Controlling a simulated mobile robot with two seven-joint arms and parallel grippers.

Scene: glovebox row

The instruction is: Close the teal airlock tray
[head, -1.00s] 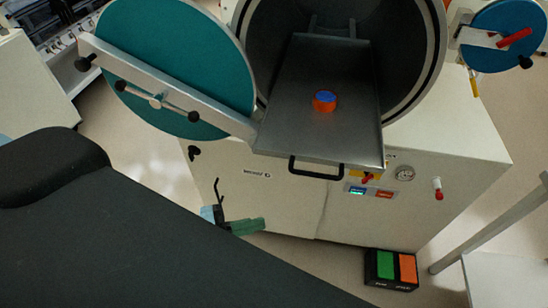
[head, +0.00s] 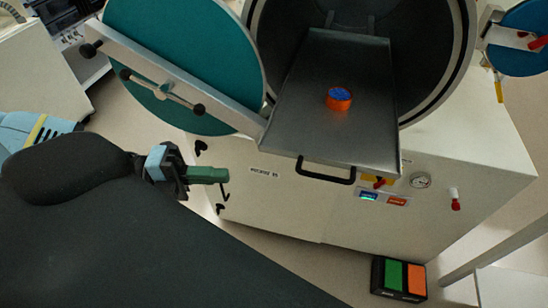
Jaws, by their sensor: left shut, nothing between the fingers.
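The airlock tray (head: 310,115), a dark grey metal plate, is pulled out of the round chamber (head: 425,60). A black bar handle (head: 325,178) is on its front edge. The teal round door (head: 180,62) of this airlock stands swung open to the left of the tray. An orange ring-shaped piece with a blue top (head: 339,99) sits on the tray. My left gripper (head: 222,175), with green fingers, is shut and empty, to the left of the handle and apart from it. My right gripper is not in view.
The white cabinet front (head: 290,215) below the tray carries a gauge (head: 420,180), small displays and a red-tipped valve (head: 454,199). A pedal box with green and orange pads (head: 398,277) is on the floor. A smaller blue door (head: 520,40) is at upper right.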

